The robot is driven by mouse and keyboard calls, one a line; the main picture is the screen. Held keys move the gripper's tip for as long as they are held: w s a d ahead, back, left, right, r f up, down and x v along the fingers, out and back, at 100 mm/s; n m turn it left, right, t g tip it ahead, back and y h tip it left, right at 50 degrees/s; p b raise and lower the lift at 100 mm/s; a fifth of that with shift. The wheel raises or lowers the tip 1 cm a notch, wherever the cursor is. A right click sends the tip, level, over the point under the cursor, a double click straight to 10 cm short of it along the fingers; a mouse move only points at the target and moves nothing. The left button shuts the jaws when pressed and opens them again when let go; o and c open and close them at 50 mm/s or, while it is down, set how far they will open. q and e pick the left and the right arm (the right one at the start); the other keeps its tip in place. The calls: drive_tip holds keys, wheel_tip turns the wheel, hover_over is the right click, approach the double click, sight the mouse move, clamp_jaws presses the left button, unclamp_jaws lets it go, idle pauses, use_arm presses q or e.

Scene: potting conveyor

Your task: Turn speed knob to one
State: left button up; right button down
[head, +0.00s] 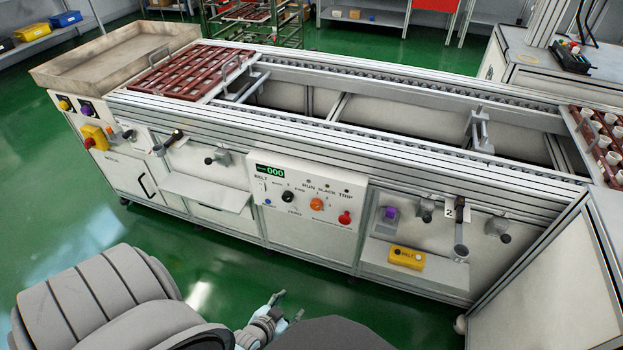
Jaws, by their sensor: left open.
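A white control panel (306,212) is mounted on the front of the conveyor, with a green display (270,171) reading 000. It carries a black knob (288,197), an orange knob (317,204), a red mushroom button (345,218) and a small blue button (267,202). The small print is too small to read, so I cannot tell which knob is the speed knob or where it points. My left gripper (287,305) is open and empty at the bottom of the view, below and apart from the panel. My right gripper is not in view.
The conveyor frame (400,145) runs across the view, with a red grid tray (180,72) at its left end. Green floor (235,270) is clear between me and the conveyor.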

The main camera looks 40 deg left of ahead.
use_arm(q)
drive_tip(key=w+a+r+t+y+b, duration=0.1)
drive_tip(key=w+a+r+t+b, duration=0.2)
drive_tip(key=w, duration=0.4)
drive_tip(key=n+t+y+b, duration=0.2)
drive_tip(key=t+y+b, duration=0.1)
drive_tip(key=t+b, duration=0.1)
approach(315, 208)
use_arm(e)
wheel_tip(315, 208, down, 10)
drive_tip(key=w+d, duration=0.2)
use_arm(q)
drive_tip(key=b+x, duration=0.5)
drive_tip(key=x, duration=0.3)
drive_tip(key=shift+w+a+r+b, duration=0.1)
drive_tip(key=shift+w+b, duration=0.15)
drive_tip(key=shift+b, duration=0.05)
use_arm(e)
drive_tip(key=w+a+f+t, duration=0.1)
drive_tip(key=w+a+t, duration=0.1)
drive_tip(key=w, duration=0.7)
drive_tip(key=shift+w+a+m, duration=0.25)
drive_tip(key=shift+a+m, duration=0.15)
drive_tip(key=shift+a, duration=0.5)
use_arm(q)
drive_tip(key=shift+c, duration=0.3)
drive_tip(key=c, duration=1.1)
